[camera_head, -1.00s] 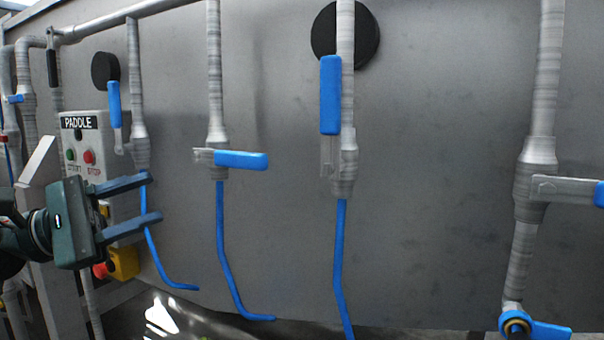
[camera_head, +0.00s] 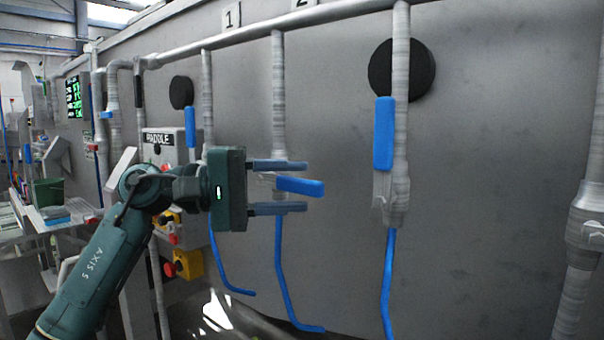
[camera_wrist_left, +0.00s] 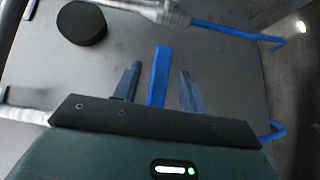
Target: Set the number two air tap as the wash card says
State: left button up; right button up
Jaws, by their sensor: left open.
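Air taps with blue lever handles hang on grey pipes along the steel wall. Plate 2 (camera_head: 302,3) is above and just right of the second pipe, plate 1 (camera_head: 232,15) right of the first. The second pipe's blue handle (camera_head: 312,187) points sideways to the right. The first tap's handle (camera_head: 190,127) and the third's (camera_head: 384,135) stand upright. My left gripper (camera_head: 305,187) is open, its fingers above and below the sideways handle. The left wrist view shows the blue handle (camera_wrist_left: 159,77) between the fingers, with gaps on both sides. I see no readable wash card.
Blue hoses (camera_head: 281,275) hang below the taps. Round black discs (camera_head: 420,70) are on the wall. The PADDLE box (camera_head: 165,140) and a red stop button on yellow (camera_head: 188,264) are behind my left arm. A screen with green text (camera_head: 74,97) is far left.

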pick_arm(q)
jog(key=shift+w+d, duration=0.15)
jog(key=shift+d, duration=0.95)
grip_shut()
